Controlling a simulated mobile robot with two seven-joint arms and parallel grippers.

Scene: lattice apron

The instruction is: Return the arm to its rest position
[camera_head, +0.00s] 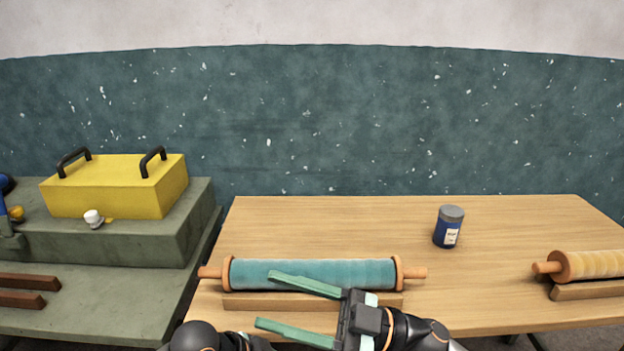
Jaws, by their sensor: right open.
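My right gripper (265,299) is at the front edge of the wooden table, with its two green fingers spread apart and pointing left. The roller has orange-brown handles and lies on a wooden stand (245,300), partly hidden behind the gripper. A dark rounded part of my own arm shows at the bottom left of the gripper. My left gripper is not in view.
The wooden table (330,220) is clear at its back. A blue jar (447,227) with a grey lid stands at right. A yellow roller (592,265) lies at far right. A yellow box (110,190) with black handles sits on the grey-green step (150,248) at left.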

